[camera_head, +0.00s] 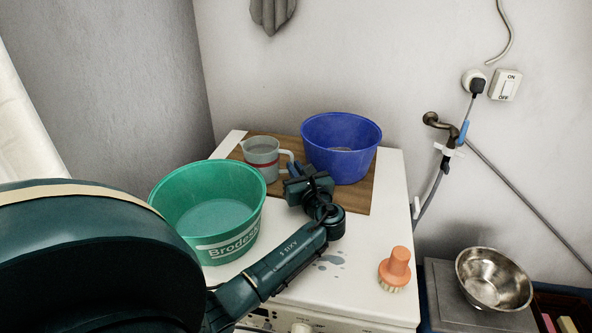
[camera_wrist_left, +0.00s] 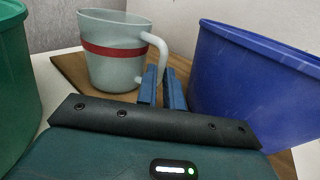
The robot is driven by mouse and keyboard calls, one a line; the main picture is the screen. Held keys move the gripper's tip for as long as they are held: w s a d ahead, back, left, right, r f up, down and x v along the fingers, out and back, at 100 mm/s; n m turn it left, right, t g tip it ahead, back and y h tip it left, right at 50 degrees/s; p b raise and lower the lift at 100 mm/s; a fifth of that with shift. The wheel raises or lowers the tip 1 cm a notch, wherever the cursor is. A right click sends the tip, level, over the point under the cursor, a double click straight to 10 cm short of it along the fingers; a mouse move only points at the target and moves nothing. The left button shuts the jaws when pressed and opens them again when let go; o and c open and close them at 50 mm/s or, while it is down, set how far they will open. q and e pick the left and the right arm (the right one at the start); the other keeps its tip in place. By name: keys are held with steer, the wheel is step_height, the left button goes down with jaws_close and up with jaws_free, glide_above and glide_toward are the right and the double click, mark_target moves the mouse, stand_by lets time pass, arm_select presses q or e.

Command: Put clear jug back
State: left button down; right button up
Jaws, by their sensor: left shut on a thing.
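The clear jug (camera_head: 260,154) is a greyish, see-through measuring jug with a red band. It is upright at the brown board (camera_head: 360,196), between the green basin and the blue basin. In the left wrist view the jug (camera_wrist_left: 108,66) shows its handle turned toward my fingers. My left gripper (camera_head: 293,169) comes from the front right and is shut on the jug's handle; its blue fingers (camera_wrist_left: 163,84) show either side of the handle's lower part. I cannot tell whether the jug's base touches the board. My right gripper is not in view.
The green basin (camera_head: 190,207) stands close at the jug's front left, the blue basin (camera_head: 341,135) close at its right. An orange brush (camera_head: 396,268) stands on the white washing machine top (camera_head: 361,262). A steel bowl (camera_head: 493,279) is lower right. Walls are behind.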

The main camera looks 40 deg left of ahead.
arm_select(q)
steer(key=shift+f, duration=0.15)
steer(key=c, duration=1.5)
jaws_free()
steer(key=shift+r, duration=0.2)
steer(key=v, duration=1.2)
steer(key=shift+w, duration=0.1)
